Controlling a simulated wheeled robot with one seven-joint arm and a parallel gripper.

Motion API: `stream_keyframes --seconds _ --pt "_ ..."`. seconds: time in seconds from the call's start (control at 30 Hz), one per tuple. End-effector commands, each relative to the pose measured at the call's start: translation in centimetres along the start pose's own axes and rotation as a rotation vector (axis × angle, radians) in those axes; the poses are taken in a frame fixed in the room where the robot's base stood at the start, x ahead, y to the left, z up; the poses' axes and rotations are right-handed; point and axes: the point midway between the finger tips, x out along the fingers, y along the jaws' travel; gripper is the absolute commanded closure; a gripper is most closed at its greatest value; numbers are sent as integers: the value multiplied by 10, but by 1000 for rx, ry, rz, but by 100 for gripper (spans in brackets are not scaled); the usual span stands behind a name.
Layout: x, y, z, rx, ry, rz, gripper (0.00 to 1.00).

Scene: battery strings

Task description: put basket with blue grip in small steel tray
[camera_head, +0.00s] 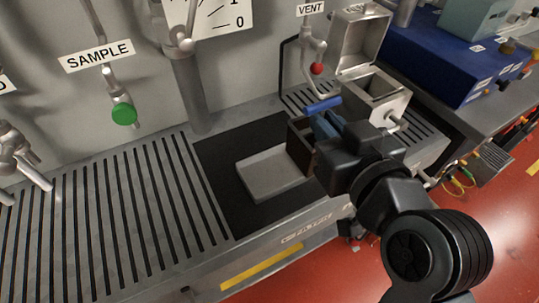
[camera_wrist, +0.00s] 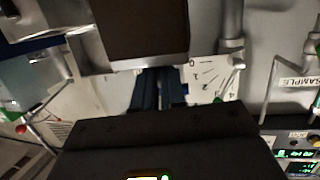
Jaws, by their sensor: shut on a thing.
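The basket is a dark brown box (camera_head: 299,143) with a blue grip (camera_head: 323,104) on top. My gripper (camera_head: 325,122) is shut on the basket by its blue grip, at the right side of the small steel tray. The small steel tray (camera_head: 262,188) is a shallow grey tray lying on a black mat, and it looks empty. The basket overlaps its right end in the head view; how high it hangs I cannot tell. In the wrist view the dark basket (camera_wrist: 142,30) fills the top middle, beyond the bluish fingers of my gripper (camera_wrist: 156,88). The tray is not recognisable there.
The black mat (camera_head: 222,160) lies on a slotted grey bench (camera_head: 120,215). A vertical pipe (camera_head: 190,95) rises behind it. An open steel box (camera_head: 378,92) with a raised lid stands close behind and right of my gripper. A VENT valve with a red knob (camera_head: 316,69) hangs above.

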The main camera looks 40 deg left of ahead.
Motion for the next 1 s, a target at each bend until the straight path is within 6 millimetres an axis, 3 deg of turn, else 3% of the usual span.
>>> stream_keyframes --seconds 0.2,0.4,0.57,0.8,1.0 --pt "32 -38 20 -1 -3 -5 100" --pt "51 -57 32 0 0 -1 100" --pt "55 -61 41 0 0 0 100" --pt "61 -61 71 0 -1 0 100" --pt "62 -61 75 0 1 1 100"
